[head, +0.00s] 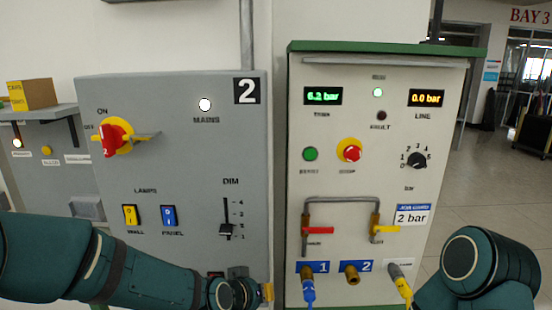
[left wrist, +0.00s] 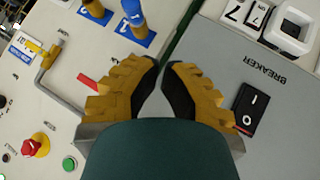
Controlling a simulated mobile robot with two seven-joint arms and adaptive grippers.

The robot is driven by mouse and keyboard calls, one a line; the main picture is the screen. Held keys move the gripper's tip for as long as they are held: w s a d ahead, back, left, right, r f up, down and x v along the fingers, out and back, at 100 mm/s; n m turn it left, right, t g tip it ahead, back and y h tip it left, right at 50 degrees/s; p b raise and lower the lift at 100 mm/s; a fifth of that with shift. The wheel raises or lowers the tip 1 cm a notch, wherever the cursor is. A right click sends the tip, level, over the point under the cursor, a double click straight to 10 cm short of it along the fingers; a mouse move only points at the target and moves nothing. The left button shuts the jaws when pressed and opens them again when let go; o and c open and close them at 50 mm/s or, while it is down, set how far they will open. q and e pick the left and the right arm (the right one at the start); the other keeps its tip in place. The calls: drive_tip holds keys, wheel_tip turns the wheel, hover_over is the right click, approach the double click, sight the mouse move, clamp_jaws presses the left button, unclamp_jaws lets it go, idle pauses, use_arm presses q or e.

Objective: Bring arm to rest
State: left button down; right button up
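My left arm (head: 110,262) reaches in from the left, low across the front of the grey panel. My left gripper (head: 267,291) is at the bottom edge of the head view, near the gap between the two cabinets. In the left wrist view its yellow fingers with black pads (left wrist: 163,68) have their tips close together, with a narrow gap and nothing between them. My right arm (head: 482,268) shows at the lower right; its gripper is out of view.
The grey panel (head: 255,160) carries a red rotary switch (head: 112,139), rockers and a slider (head: 226,230). The pale cabinet (head: 300,120) carries gauges, red (head: 318,230) and yellow (head: 386,228) valve handles, and plugged hoses (head: 309,290). A black breaker switch (left wrist: 250,108) is beside the left fingers.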

use_arm(q)
drive_tip(key=s+a+f+g, duration=0.2)
drive_tip(key=s+f, duration=0.4)
drive_tip(key=f, duration=0.3)
drive_tip(key=s+a+f+n+g+y, duration=0.1)
drive_tip(key=s+a+f+g, duration=0.1)
drive_tip(key=s+f, duration=0.3)
drive_tip(key=s+a+f+n+g, duration=0.1)
drive_tip(key=s+f, duration=0.5)
drive_tip(key=f, duration=0.6)
drive_tip(key=shift+s+a+f+g, duration=0.3)
drive_tip(key=shift+a+g, duration=0.5)
